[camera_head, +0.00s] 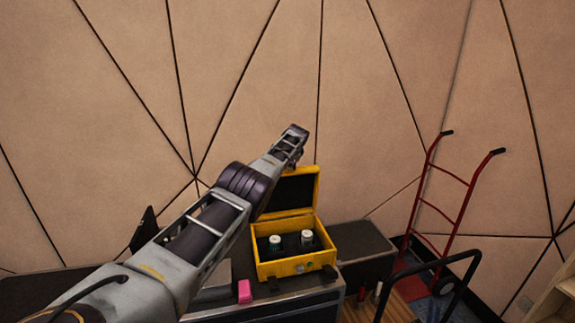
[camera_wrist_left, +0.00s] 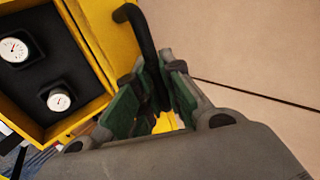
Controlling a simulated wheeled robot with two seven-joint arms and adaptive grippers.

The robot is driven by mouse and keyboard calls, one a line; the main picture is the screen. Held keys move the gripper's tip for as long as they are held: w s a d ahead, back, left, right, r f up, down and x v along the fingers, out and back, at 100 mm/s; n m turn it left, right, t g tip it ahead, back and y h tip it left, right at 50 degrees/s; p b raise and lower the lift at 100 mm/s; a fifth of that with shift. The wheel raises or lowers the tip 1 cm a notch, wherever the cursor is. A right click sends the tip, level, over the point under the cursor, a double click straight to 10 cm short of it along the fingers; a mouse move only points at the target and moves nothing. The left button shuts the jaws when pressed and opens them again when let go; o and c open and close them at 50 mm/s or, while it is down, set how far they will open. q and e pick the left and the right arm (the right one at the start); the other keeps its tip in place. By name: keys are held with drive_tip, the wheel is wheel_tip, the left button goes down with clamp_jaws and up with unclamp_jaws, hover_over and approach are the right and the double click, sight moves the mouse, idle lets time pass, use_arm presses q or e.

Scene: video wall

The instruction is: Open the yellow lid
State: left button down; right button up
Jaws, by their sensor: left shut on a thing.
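The yellow lid (camera_head: 318,190) stands raised, roughly upright, at the back of the yellow box (camera_head: 287,267); its dark inner face shows. My left gripper (camera_head: 291,143) is above the lid's upper edge. In the left wrist view, my left gripper's (camera_wrist_left: 155,95) green-padded fingers are closed on a black curved handle (camera_wrist_left: 139,25) beside the yellow lid. The handle cannot be made out in the head view. Two round white-faced gauges (camera_wrist_left: 14,49) sit in the box's dark insert. My right gripper is not in view.
The box rests on a dark cabinet top (camera_head: 358,240). A pink object (camera_head: 244,291) lies left of the box. A red hand truck (camera_head: 445,208) stands at the right. A panelled tan wall (camera_head: 400,120) rises close behind the lid.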

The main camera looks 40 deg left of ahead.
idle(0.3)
use_arm(q)
drive_tip(key=c, duration=1.5)
unclamp_jaws()
drive_tip(key=shift+s+d+r, duration=0.15)
drive_tip(key=shift+d+r, duration=0.2)
drive_tip(key=shift+r, duration=0.2)
drive_tip(key=shift+r, duration=0.1)
drive_tip(key=shift+s+d+r, duration=0.5)
drive_tip(key=shift+s+r, duration=0.05)
drive_tip(key=shift+v, duration=4.45)
